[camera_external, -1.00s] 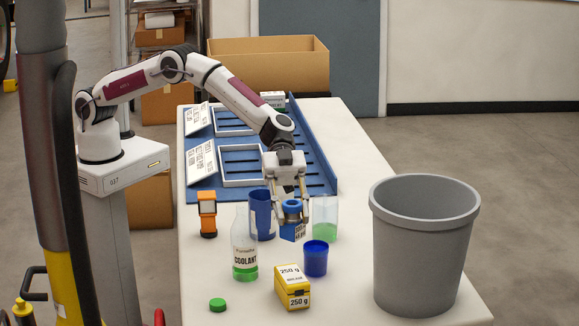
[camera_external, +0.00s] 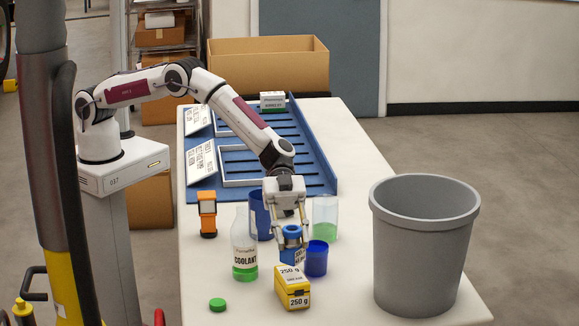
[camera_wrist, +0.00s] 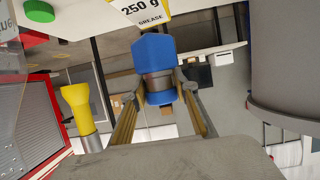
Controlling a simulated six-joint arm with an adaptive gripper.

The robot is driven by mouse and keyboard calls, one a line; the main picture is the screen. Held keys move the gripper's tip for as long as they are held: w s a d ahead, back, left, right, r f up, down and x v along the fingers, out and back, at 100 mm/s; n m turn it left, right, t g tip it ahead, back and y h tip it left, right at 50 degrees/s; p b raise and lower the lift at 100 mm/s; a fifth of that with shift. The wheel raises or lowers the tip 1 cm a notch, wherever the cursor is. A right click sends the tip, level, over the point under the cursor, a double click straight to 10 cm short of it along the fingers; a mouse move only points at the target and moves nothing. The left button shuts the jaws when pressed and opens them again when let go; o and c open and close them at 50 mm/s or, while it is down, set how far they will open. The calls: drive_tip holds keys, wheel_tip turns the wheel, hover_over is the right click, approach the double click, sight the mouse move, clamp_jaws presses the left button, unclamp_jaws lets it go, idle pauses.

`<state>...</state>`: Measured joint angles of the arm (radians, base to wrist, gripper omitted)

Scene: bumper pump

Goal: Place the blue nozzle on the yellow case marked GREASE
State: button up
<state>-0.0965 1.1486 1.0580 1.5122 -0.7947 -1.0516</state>
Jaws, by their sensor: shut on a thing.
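The blue nozzle (camera_external: 292,246), with a grey band, is held between the fingers of my gripper (camera_external: 290,232). It also shows between the fingers in the wrist view (camera_wrist: 156,66). The yellow case (camera_external: 292,292) with white "250 g" labels stands on the table just below and in front of the nozzle. In the wrist view the case (camera_wrist: 142,12) shows at the top edge and reads "GREASE". In the external view the nozzle overlaps the back edge of the case; whether they touch I cannot tell.
A dark blue cup (camera_external: 316,260) stands close right of the nozzle. The COOLANT bottle (camera_external: 244,250) is left of the case, a green cap (camera_external: 217,304) front left. A blue container (camera_external: 260,222) and a glass with green liquid (camera_external: 325,222) stand behind. A grey bin (camera_external: 425,250) is right.

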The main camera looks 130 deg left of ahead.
sight(292, 248)
drive_tip(key=shift+f, duration=1.55)
drive_tip(key=shift+f, duration=0.1)
drive_tip(key=o, duration=1.3)
drive_tip(key=shift+f, duration=0.1)
drive_tip(key=v, duration=1.2)
drive_tip(key=shift+r, duration=0.3)
